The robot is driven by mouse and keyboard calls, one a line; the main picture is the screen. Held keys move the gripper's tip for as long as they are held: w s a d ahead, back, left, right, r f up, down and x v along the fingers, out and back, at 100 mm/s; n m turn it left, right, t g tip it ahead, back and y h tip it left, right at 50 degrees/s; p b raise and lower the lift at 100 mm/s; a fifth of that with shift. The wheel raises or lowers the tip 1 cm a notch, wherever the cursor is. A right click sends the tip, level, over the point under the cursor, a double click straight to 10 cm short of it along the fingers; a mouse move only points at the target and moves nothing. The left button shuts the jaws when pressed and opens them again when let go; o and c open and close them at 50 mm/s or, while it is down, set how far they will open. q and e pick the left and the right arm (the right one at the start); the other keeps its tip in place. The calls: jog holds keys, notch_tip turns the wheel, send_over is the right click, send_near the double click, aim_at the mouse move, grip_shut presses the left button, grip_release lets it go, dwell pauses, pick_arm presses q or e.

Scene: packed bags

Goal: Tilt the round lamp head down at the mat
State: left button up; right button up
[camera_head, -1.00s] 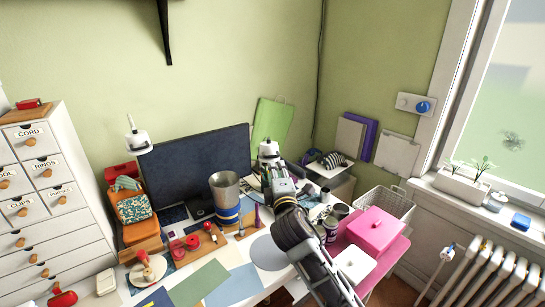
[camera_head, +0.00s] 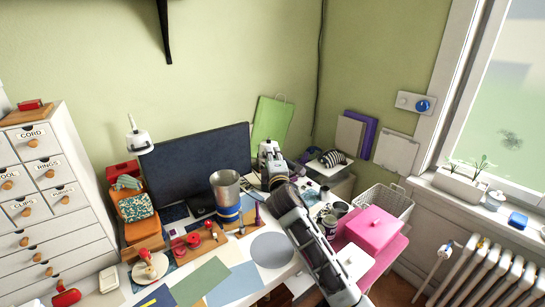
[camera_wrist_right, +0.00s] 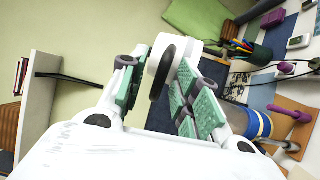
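The round lamp head (camera_wrist_right: 178,62), a white drum with a black rim, lies between the fingertips of my right gripper (camera_wrist_right: 160,75) in the right wrist view. Its dark face points left and down in that view. The green-padded fingers flank it closely on both sides; I cannot tell whether both press on it. In the head view my right gripper (camera_head: 270,160) is small, at the right end of the monitor, and it hides much of the lamp there. I cannot single out the mat with certainty. My left gripper is not in view.
A dark monitor (camera_head: 200,162) stands behind a metal cup (camera_head: 226,188) with a blue-banded holder. A pink box (camera_head: 371,230) and a wire basket (camera_head: 385,203) are at the right. A grey disc (camera_head: 271,250) and flat sheets (camera_head: 235,284) lie at the front. Drawers (camera_head: 45,215) stand left.

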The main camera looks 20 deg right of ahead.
jog(key=shift+w, duration=0.4)
